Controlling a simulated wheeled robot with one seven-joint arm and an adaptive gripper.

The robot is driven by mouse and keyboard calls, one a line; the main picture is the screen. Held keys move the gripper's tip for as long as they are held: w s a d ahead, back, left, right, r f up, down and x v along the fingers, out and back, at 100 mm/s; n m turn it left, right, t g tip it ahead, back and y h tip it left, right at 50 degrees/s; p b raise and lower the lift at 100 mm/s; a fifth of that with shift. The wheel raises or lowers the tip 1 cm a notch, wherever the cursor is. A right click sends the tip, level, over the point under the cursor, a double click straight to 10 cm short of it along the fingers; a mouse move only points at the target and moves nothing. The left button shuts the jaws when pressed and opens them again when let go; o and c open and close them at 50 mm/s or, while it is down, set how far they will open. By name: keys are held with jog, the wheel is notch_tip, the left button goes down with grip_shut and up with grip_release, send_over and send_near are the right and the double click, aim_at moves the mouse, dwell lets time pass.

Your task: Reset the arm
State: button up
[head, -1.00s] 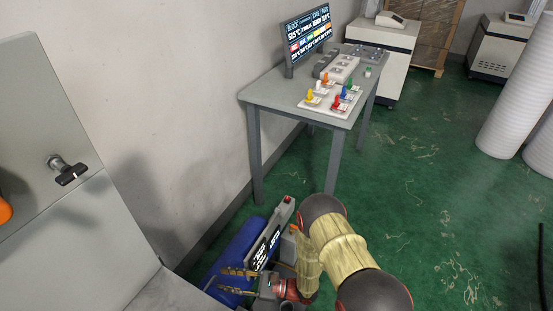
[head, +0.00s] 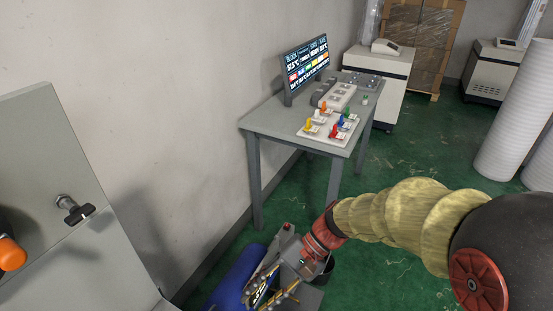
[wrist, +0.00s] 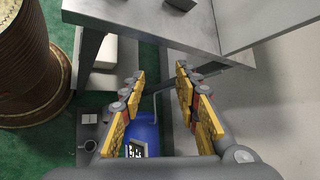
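My gripper (head: 272,292) is low in the head view, in front of the grey table and above a blue object (head: 236,275). My arm reaches it from the lower right. In the wrist view my gripper (wrist: 160,92) has its two yellow-padded fingers apart, with nothing held between them. The blue object, with a small display, shows beyond and below the fingers in the wrist view (wrist: 143,133). My gripper and arm partly hide things on the floor in the head view.
The grey table (head: 264,121) stands by the wall, bearing a monitor (head: 306,63) and a white board of coloured pieces (head: 311,138). A grey cabinet with a black-handled knob (head: 75,212) is at left. White rolls (head: 511,130) stand at right. Green floor is open between.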

jog(key=s+d+r+n+t+h, duration=0.1)
jog(key=d+r+t+h, duration=0.2)
jog(key=d, duration=0.4)
jog(key=s+d+r+n+t+h+p, duration=0.1)
jog(key=s+d+r+t+h, duration=0.1)
jog(key=d+r, duration=0.4)
jog(key=s+d+r+n+t+h+p, duration=0.1)
jog(key=d+r+t+h, duration=0.3)
jog(key=d, duration=0.6)
jog(key=shift+s+r+t, duration=0.5)
jog(key=shift+s+r, duration=0.15)
jog(key=shift+r, duration=0.05)
